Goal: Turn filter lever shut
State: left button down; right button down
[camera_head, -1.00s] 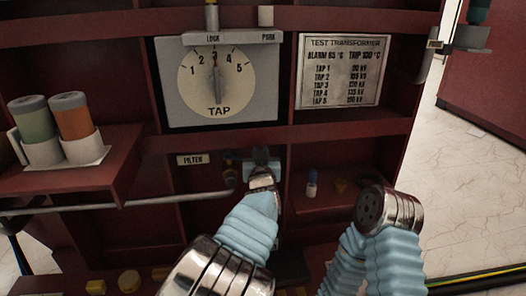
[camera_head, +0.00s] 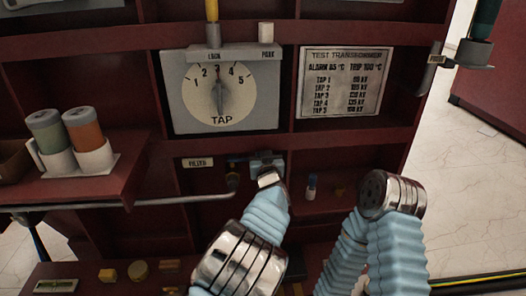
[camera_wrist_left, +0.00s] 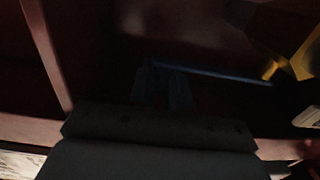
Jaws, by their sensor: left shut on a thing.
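The FILTER label (camera_head: 197,162) is on the dark red panel below the tap dial. Just right of it a dark blue filter lever (camera_head: 236,160) shows small and dim beside a brass-coloured fitting (camera_head: 233,181). My left gripper (camera_head: 266,162) is at the lever's right end and is shut on it; the arm covers what lies below. In the left wrist view the fingers (camera_wrist_left: 164,90) are dark, with a thin blue bar, the lever (camera_wrist_left: 215,73), running right from them. My right arm ends in a round metal flange at right, away from the lever; its fingers do not show.
The tap dial (camera_head: 219,90) and a rating plate (camera_head: 341,82) are above. A shelf with green and orange cylinders (camera_head: 82,133) juts out at left, with a grey pipe (camera_head: 170,201) below it. A small bottle (camera_head: 311,186) stands in the compartment right of the gripper.

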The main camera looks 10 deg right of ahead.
pick_arm(q)
jog(key=c, duration=1.3)
grip_release()
jog(key=shift+o, duration=0.2)
jog(key=s, duration=1.3)
jog(key=shift+s+a+b, duration=0.3)
jog(key=shift+s, duration=0.1)
